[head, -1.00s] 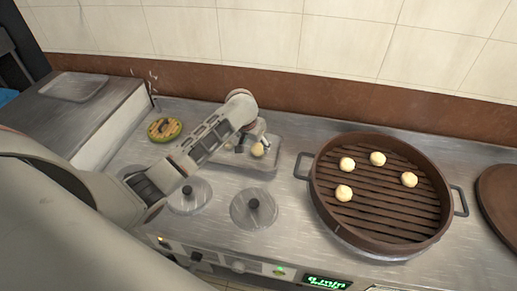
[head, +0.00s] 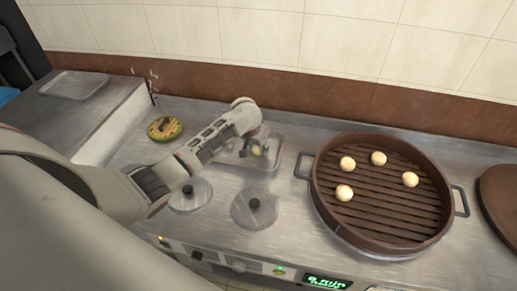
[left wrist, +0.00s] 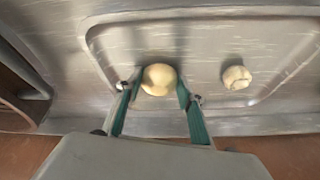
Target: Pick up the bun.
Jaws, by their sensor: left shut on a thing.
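A pale round bun (left wrist: 158,79) sits between the two fingers of my left gripper (left wrist: 160,91) in the left wrist view. The gripper is shut on it, with one finger on each side. In the head view my left gripper (head: 254,149) points down over a shallow metal tray (head: 262,167); the bun shows only in part there. I cannot tell whether the bun touches the tray floor. A second pale bun (left wrist: 236,77) lies apart in the tray, right of the gripper in the left wrist view. My right gripper is not in view.
A round brown steamer (head: 388,232) with several buns stands to the right. Two round lids with black knobs (head: 254,205) lie in front of the tray. A green-rimmed round item (head: 164,128) is at the left. The tiled wall rises behind the counter.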

